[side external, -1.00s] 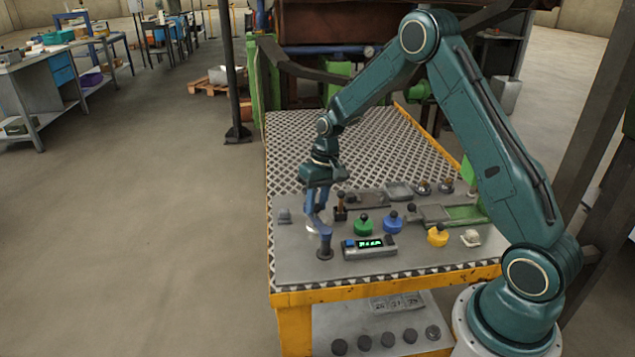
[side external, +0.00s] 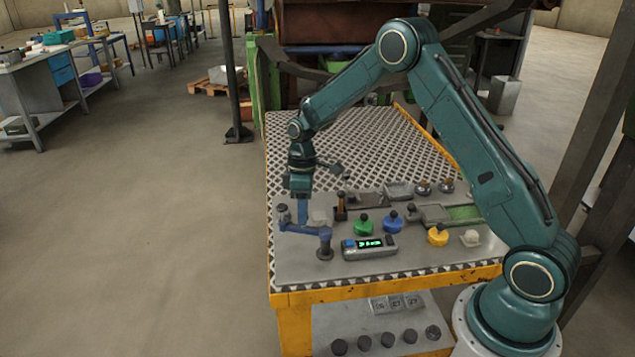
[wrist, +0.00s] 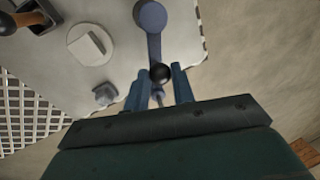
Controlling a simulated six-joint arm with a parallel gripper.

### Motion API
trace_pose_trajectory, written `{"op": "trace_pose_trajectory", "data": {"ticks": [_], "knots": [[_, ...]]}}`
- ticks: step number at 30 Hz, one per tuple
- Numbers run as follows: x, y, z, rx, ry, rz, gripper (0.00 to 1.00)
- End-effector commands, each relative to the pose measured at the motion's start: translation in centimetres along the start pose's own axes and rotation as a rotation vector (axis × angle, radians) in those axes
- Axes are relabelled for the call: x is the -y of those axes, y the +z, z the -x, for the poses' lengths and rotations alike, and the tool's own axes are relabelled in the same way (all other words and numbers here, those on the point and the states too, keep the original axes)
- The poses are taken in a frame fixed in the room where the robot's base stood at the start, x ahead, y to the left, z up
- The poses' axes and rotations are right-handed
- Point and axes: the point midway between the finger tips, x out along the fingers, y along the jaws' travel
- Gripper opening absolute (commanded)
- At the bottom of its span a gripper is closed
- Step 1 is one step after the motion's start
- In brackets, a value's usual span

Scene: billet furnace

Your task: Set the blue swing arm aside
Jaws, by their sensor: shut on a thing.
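The blue swing arm (side external: 306,231) reaches left from its dark pivot post (side external: 325,247) near the panel's front left corner. In the wrist view the blue arm (wrist: 154,45) runs from its round pivot end at the top down to a black knob. My gripper (side external: 302,221) is over the arm's free end at the panel's left side. In the wrist view my two blue fingers (wrist: 158,88) stand either side of the handle below the knob, shut on it. The exact contact is partly hidden.
A pale block (side external: 319,217) sits uncovered on the panel right of my gripper. Green (side external: 363,225), blue (side external: 392,221) and yellow (side external: 438,235) knobbed pieces and a display box (side external: 369,247) stand to the right. The table's left edge is close; open floor lies beyond.

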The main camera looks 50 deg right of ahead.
Motion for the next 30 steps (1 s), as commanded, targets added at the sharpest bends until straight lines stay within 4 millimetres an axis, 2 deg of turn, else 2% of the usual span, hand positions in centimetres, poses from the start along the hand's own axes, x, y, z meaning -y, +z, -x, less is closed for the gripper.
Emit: {"op": "trace_pose_trajectory", "data": {"ticks": [9, 22, 23, 25, 26, 30], "knots": [[0.66, -0.19, -0.03, 0.021, 0.001, 0.113, 0.00], [0.78, -0.19, -0.05, 0.023, 0.000, 0.127, 0.00], [0.79, -0.20, -0.05, 0.023, 0.000, 0.127, 0.29], [0.77, -0.19, -0.06, 0.023, 0.000, 0.126, 0.42], [0.77, -0.19, -0.07, 0.023, 0.000, 0.126, 0.46], [0.74, -0.16, -0.09, 0.023, 0.000, 0.124, 0.46]]}}
